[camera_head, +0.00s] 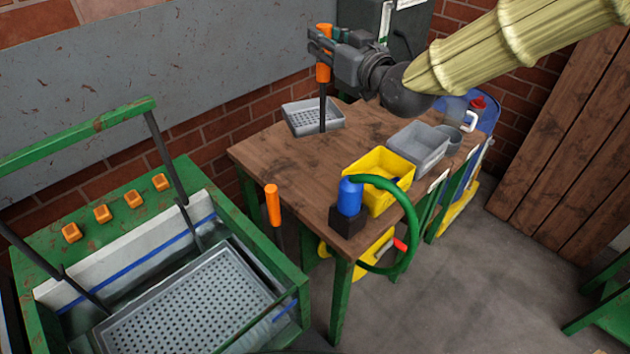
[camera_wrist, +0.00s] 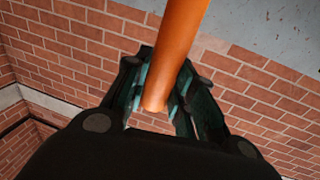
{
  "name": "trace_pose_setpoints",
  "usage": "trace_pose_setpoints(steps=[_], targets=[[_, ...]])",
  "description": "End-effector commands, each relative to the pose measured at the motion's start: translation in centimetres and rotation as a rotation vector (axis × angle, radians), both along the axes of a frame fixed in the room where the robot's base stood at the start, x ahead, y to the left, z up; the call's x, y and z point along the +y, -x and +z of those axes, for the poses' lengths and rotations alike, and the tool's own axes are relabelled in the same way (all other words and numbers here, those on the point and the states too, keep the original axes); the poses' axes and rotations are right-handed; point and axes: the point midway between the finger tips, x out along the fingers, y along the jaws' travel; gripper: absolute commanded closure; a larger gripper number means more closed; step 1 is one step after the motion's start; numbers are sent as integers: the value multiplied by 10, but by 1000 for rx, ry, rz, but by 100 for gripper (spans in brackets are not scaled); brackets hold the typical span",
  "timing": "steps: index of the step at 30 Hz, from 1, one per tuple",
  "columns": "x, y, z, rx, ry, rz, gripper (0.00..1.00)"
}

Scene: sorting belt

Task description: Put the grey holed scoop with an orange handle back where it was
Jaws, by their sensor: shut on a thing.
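The grey holed scoop (camera_head: 312,117) has a flat perforated pan with raised sides, a dark upright shaft and an orange handle (camera_head: 323,72). It is at the back left of the wooden table (camera_head: 260,155); I cannot tell whether it touches the top. My gripper (camera_head: 322,48) is shut on the orange handle, high above the pan. In the wrist view the orange handle (camera_wrist: 175,45) passes between the dark fingers of my gripper (camera_wrist: 162,85), and the pan is out of sight.
A yellow bin (camera_head: 379,181), a grey bin (camera_head: 418,149) and a blue item on a black block (camera_head: 347,220) with a green hoop (camera_head: 413,225) stand on the right. Another orange handle (camera_head: 272,205) is by the table's left edge. A green-framed machine (camera_head: 150,235) with a perforated tray (camera_head: 190,305) is left.

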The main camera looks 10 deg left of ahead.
Motion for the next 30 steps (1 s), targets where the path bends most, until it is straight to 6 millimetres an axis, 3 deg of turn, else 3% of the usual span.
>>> trace_pose_setpoints(steps=[1,9,20,30], targets=[[0,0,-19,0,0,0,98],[0,0,-66,-1,1,-1,98],[0,1,-94,1,1,0,98],[0,1,-138,0,0,-1,98]])
